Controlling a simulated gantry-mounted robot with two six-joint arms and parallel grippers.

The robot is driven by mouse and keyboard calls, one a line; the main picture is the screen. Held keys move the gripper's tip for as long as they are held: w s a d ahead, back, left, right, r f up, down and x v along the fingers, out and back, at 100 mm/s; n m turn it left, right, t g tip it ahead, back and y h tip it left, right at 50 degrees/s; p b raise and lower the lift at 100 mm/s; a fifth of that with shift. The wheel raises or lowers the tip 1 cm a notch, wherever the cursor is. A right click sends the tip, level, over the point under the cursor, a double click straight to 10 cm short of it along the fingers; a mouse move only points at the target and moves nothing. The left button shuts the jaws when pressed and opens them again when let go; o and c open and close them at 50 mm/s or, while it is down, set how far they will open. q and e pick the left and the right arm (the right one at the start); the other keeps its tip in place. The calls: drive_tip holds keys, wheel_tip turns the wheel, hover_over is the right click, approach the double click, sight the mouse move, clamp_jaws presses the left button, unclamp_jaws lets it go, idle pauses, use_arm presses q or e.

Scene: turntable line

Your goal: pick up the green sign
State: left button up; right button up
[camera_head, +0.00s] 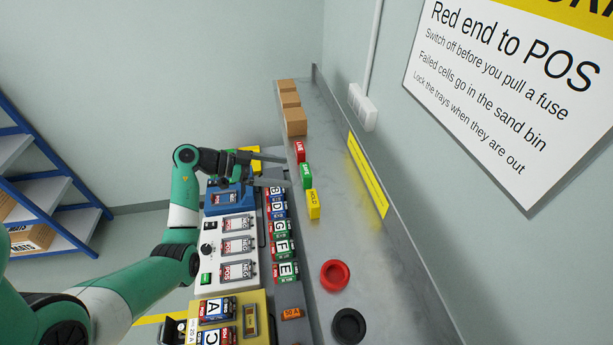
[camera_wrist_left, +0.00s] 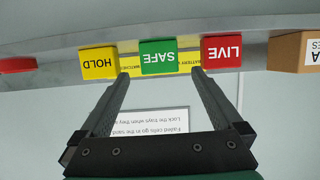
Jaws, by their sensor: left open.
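The green sign (camera_head: 307,176), marked SAFE, stands on the grey ledge between the red LIVE sign (camera_head: 300,151) and the yellow HOLD sign (camera_head: 313,204). My left gripper (camera_head: 286,169) is open and empty, with its fingers pointing at the green sign from the left. In the left wrist view the green sign (camera_wrist_left: 158,57) appears upside down, in line with the gap between the fingertips (camera_wrist_left: 160,74). The fingertips appear near its two sides; I cannot tell whether they touch it. My right gripper is not in view.
Cardboard boxes (camera_head: 295,122) stand at the ledge's far end. A red ring (camera_head: 335,275) and a black ring (camera_head: 349,325) lie nearer. A row of lettered cells (camera_head: 281,248) and a white panel (camera_head: 214,262) are left of the ledge. The wall is close on the right.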

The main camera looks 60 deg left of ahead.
sight(301, 172)
use_arm(q)
drive_tip(key=x, duration=0.7)
drive_tip(key=shift+w+d+r, duration=0.15)
drive_tip(key=shift+w+r, duration=0.05)
drive_tip(key=shift+w, duration=0.2)
drive_tip(key=c, duration=1.3)
